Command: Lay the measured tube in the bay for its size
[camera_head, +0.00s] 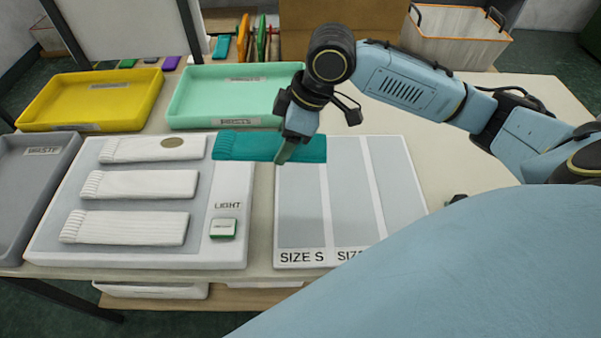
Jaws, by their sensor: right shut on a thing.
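My right gripper (290,149) comes down from above and is shut on a teal knitted tube (240,146). The tube lies level, its ribbed end to the left. It spans from the back right of the light board to the back of the size board (284,260); I cannot tell whether it touches either. The size board has several grey bays. The left bay (301,215) is marked SIZE S; the label of the middle bay (352,200) is partly hidden, and the right bay's label is hidden. My left gripper is not in view.
The light board (222,180) holds three white tubes (125,227) and a small green-edged button (222,229). Behind stand a yellow tray (90,98) and a mint tray (230,92). A grey waste tray (25,205) is at left. The bays' front parts are empty.

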